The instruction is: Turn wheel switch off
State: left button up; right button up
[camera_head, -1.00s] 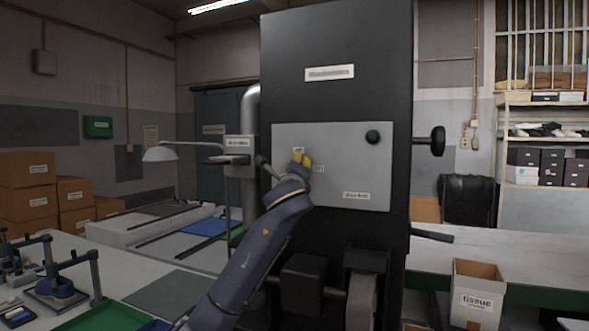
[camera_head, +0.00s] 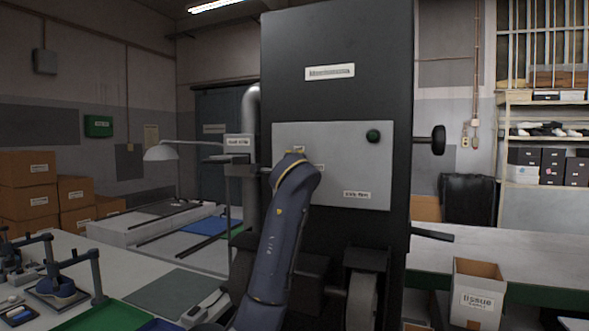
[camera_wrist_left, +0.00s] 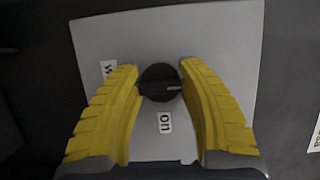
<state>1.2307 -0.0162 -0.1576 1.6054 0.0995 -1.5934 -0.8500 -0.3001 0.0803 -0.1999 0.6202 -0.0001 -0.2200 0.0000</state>
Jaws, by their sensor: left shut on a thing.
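The wheel switch is a round black knob (camera_wrist_left: 160,82) with a pale pointer mark, on a light grey panel (camera_head: 345,140) of a tall black machine. In the left wrist view its pointer is toward the right, with an "on" label (camera_wrist_left: 165,123) below it and another, partly hidden label (camera_wrist_left: 108,68) at upper left. My left gripper (camera_wrist_left: 160,84) has yellow fingers shut on the knob, one on each side. In the head view my left arm covers the knob and most of the fingers. My right gripper is not in view.
A black handle (camera_head: 437,140) sticks out from the machine's right side. A lamp (camera_head: 162,152) stands left of the machine.

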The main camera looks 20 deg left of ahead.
pick_arm(q)
jog(key=shift+r, duration=0.1)
dwell(0.3)
jog(key=o, duration=1.2)
jog(key=shift+s, duration=0.1)
jog(key=v, duration=1.1)
jog(key=shift+s, duration=0.4)
jog(key=shift+d, duration=0.1)
